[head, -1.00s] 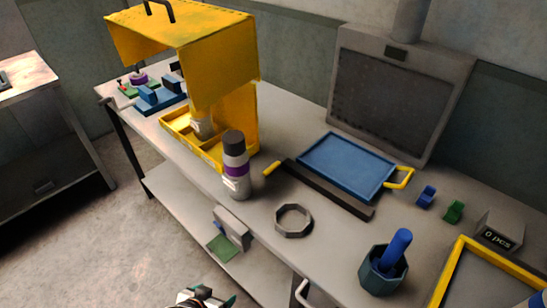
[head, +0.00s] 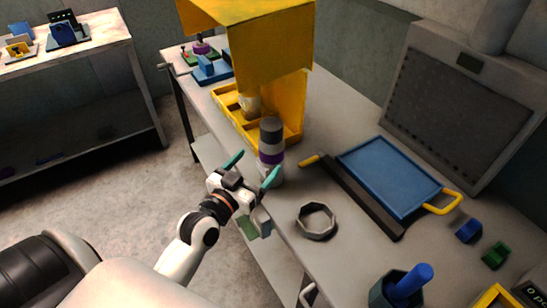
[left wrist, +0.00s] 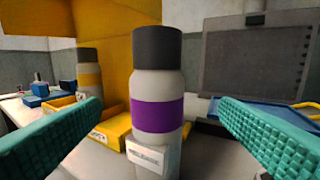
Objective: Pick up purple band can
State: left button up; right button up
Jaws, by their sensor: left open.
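The purple band can (head: 271,150) stands upright on the table in front of the yellow cabinet. It has a dark grey cap, a pale body, a purple band and a white label, and fills the middle of the left wrist view (left wrist: 157,116). My left gripper (head: 252,170) is open at the table's near edge, beside the can. In the left wrist view its two teal fingers (left wrist: 158,138) are spread wide to either side of the can, which stands beyond them. Nothing is between the fingertips that I can see as gripped. My right gripper is not in view.
Bare table lies around the ring.

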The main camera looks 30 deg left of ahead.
aim_at(266, 153)
pick_arm(q)
jog(key=w+p, duration=0.1)
jog(key=w, duration=0.4)
jog(key=shift+d, duration=0.15)
jog(key=w+p, duration=0.1)
jog(key=w, duration=0.4)
jog(key=shift+w, duration=0.1)
jog(key=shift+c, duration=1.2)
jog(key=c, duration=1.2)
